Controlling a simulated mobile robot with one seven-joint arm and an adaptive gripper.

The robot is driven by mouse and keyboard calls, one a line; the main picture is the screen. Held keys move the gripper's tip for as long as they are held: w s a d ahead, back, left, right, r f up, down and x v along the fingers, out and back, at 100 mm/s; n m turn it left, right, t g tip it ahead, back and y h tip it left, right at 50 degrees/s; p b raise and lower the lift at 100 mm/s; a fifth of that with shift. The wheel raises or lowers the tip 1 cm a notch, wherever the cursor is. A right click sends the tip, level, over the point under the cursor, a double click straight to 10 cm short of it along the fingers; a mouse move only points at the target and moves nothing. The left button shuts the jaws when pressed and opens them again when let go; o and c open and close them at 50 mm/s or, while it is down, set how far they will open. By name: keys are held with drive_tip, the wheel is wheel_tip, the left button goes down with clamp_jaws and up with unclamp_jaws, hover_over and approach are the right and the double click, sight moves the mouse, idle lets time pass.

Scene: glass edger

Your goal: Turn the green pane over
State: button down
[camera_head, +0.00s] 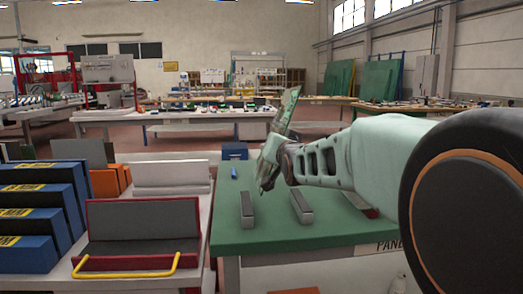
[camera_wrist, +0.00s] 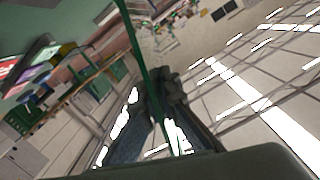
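The green pane (camera_head: 286,108) is a thin, see-through sheet. In the head view it stands tilted, rising above my gripper (camera_head: 268,168), clear of the green table top (camera_head: 270,235). In the wrist view the pane (camera_wrist: 133,40) shows nearly edge-on as a thin green strip running down between the fingers of my gripper (camera_wrist: 166,82). The gripper is shut on it. Two grey bars, the left one (camera_head: 247,208) and the right one (camera_head: 301,206), stand apart on the green top below the gripper. My arm hides part of the right side of the table.
A red-framed grey rack with a yellow handle (camera_head: 125,263) stands left of the green table. Blue boxes (camera_head: 30,245) line the far left. A small blue item (camera_head: 234,172) lies near the table's back left. A white workbench (camera_head: 180,117) stands farther back.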

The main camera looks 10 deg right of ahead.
drive_tip(key=n+b, duration=0.1)
drive_tip(key=n, duration=0.1)
drive_tip(key=shift+d+n, duration=0.15)
drive_tip(key=shift+n, duration=0.25)
drive_tip(key=shift+d+r+n, duration=0.1)
drive_tip(key=shift+r+n, duration=0.1)
drive_tip(key=shift+n, duration=1)
drive_tip(key=shift+s+d+f+n, duration=0.2)
drive_tip(key=shift+s+f+n, duration=0.35)
drive_tip(key=shift+f+n, duration=2.3)
drive_tip(key=shift+s+d+f+n, duration=0.15)
drive_tip(key=shift+s+f+n, duration=0.4)
drive_tip(key=shift+f+n, duration=2.25)
drive_tip(key=shift+s+d+f+n, duration=0.2)
drive_tip(key=shift+s+f+n, duration=0.35)
drive_tip(key=shift+f+n, duration=2.3)
drive_tip(key=shift+f, duration=0.5)
